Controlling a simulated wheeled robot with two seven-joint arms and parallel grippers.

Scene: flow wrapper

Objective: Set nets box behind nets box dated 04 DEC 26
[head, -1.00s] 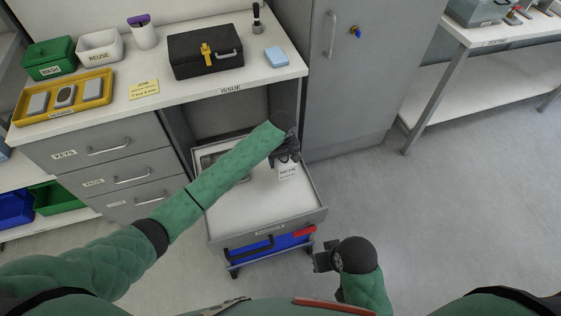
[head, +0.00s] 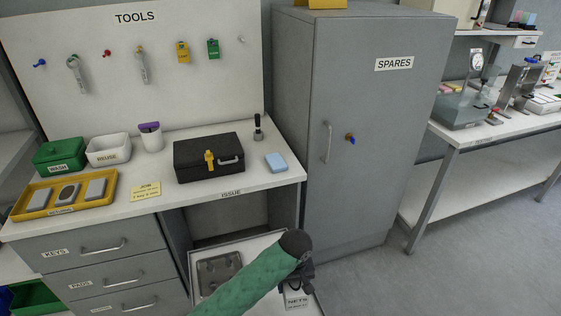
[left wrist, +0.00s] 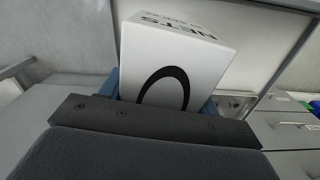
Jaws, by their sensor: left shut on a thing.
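A white nets box (head: 297,301) with NETS lettering is in my left gripper (head: 296,287), over the right side of the open drawer. I cannot tell whether the box touches the drawer floor. In the left wrist view the box (left wrist: 175,60) sits between the blue finger pads of the left gripper (left wrist: 165,90), with a black curved mark on its near face. My right gripper is out of view. I see no second nets box and no 04 DEC 26 date. The grey SPARES cabinet (head: 372,120) is shut.
The open drawer (head: 198,285) also holds a metal tray (head: 218,268). Above it, the ISSUE bench (head: 225,190) carries a black case (head: 208,158), a blue block (head: 276,163) and bins. Another bench (head: 470,135) stands right of the cabinet. The floor before the cabinet is clear.

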